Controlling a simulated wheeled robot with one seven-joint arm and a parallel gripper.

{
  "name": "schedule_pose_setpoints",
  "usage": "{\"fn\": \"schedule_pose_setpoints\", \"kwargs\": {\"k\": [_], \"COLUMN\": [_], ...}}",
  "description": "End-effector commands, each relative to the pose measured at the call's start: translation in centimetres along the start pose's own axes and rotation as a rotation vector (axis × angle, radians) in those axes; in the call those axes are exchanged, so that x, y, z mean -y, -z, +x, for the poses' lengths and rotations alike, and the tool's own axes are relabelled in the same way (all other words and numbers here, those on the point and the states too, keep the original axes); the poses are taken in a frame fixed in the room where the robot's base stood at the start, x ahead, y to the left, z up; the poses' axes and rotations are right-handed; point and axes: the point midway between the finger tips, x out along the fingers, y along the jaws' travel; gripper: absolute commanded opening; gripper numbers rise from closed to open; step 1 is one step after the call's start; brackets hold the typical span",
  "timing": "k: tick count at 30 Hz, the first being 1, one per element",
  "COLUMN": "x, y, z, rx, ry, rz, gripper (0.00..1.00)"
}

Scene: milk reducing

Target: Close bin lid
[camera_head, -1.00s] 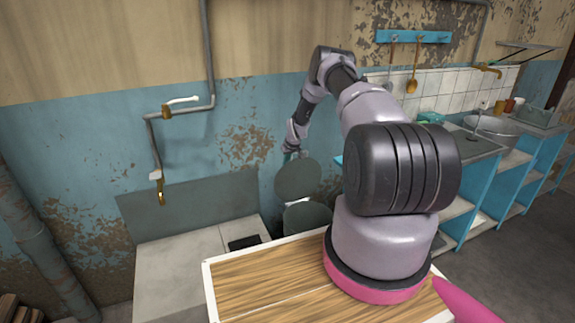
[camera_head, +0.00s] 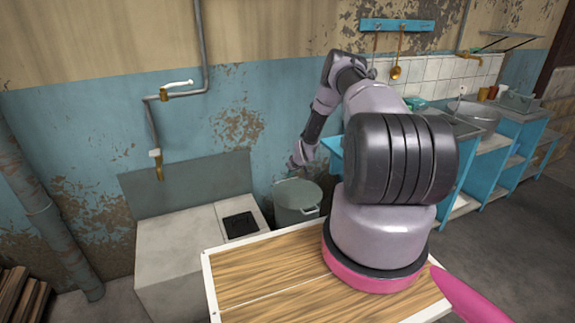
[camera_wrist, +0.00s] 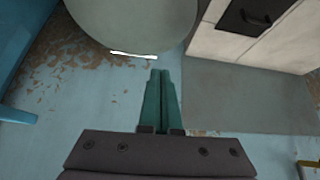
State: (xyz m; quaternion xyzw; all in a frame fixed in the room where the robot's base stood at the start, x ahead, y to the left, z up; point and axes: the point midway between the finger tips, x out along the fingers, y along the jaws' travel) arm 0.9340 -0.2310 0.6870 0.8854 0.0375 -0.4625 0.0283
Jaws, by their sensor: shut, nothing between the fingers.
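The bin (camera_head: 297,212) is a grey-green round can standing on the floor by the blue wall, with a light handle on its side. My gripper (camera_head: 291,165) is just above and behind the lid's far edge. In the wrist view its green fingers (camera_wrist: 161,75) are pressed together and empty, their tips pointing toward the lid's edge. Whether they touch it I cannot tell.
A pipe with a tap (camera_head: 158,165) runs down the wall.

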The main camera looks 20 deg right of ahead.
Motion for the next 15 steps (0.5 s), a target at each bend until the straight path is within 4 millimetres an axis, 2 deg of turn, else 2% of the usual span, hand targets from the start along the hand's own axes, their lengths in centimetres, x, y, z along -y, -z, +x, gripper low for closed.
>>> {"fn": "schedule_pose_setpoints", "kwargs": {"k": [3, 6, 9, 15], "x": [0.2, 0.2, 0.4, 0.5], "y": [-2.8, -5.1, -6.6, -9.9], "z": [0.7, 1.4, 2.2, 4.2], "rx": [0.004, -0.076, -0.133, -0.13], "ry": [0.001, -0.004, -0.007, -0.008], "rz": [0.001, 0.004, 0.0, -0.003], "gripper": [0.0, 0.0, 0.0, 0.0]}}
